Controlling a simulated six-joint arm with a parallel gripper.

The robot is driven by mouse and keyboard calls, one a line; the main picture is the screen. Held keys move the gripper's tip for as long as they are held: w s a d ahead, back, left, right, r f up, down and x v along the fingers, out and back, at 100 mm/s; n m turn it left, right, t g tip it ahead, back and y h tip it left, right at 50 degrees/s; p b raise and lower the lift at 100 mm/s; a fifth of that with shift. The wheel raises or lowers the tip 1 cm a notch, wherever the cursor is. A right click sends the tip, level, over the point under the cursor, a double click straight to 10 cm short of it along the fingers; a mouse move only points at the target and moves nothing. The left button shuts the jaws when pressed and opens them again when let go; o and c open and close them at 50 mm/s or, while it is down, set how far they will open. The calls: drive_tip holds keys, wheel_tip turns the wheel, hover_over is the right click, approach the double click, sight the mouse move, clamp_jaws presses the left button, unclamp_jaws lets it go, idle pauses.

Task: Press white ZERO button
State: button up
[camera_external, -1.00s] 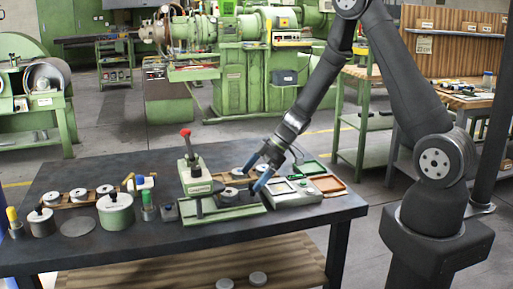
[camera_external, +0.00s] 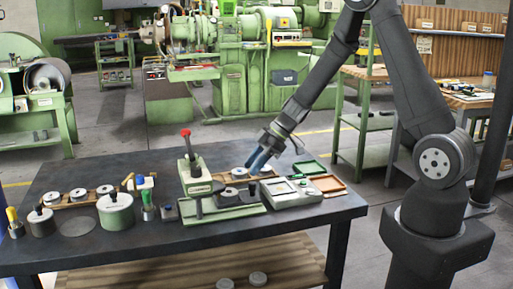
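The white-grey device (camera_external: 291,198) sits near the right end of the dark table and has small controls on its top. I cannot make out which is the white ZERO button; its label is too small to read. My gripper (camera_external: 256,162) is above and to the left of the device, over the table. Its blue fingers point down and left and look close together, with nothing visible between them. The fingertips are apart from the device and its top is uncovered.
A green press (camera_external: 195,178) with a red knob stands left of the device. A green tray (camera_external: 308,168) and an orange-brown tray (camera_external: 329,184) lie behind and right of it. A wooden holder with discs (camera_external: 236,178) is under my gripper. Weights and pots (camera_external: 115,212) crowd the left.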

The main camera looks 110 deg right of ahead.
clamp_jaws()
idle(1.2)
